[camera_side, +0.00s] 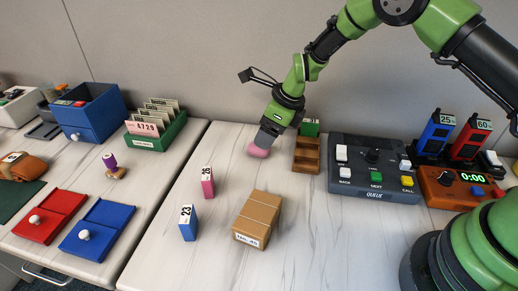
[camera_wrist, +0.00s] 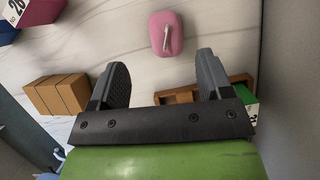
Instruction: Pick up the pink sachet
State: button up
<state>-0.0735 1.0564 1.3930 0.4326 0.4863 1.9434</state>
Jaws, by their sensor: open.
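The pink sachet (camera_side: 258,151) lies on the pale table near the wall in the side view. In the wrist view the sachet (camera_wrist: 166,33) shows as a rounded pink shape with a small light mark on top, just beyond the fingertips. My gripper (camera_side: 265,140) is close above the sachet in the side view and partly hides it. In the wrist view my gripper (camera_wrist: 162,70) has its two fingers well apart with nothing between them.
A brown wooden tray (camera_side: 307,155) with a green block stands right of the sachet. A brown box (camera_side: 257,218), a pink block (camera_side: 207,182) and a blue block (camera_side: 188,222) stand nearer. A dark button console (camera_side: 373,168) is farther right.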

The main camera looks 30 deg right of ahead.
aim_at(259, 150)
jog(key=shift+w+d+x, duration=0.15)
jog(key=shift+x, duration=1.3)
jog(key=shift+w+d+x, duration=0.1)
jog(key=shift+w+x, duration=0.05)
jog(key=shift+x, duration=1.35)
jog(key=shift+r, duration=0.1)
jog(key=shift+c, duration=0.4)
jog(key=c, duration=0.9)
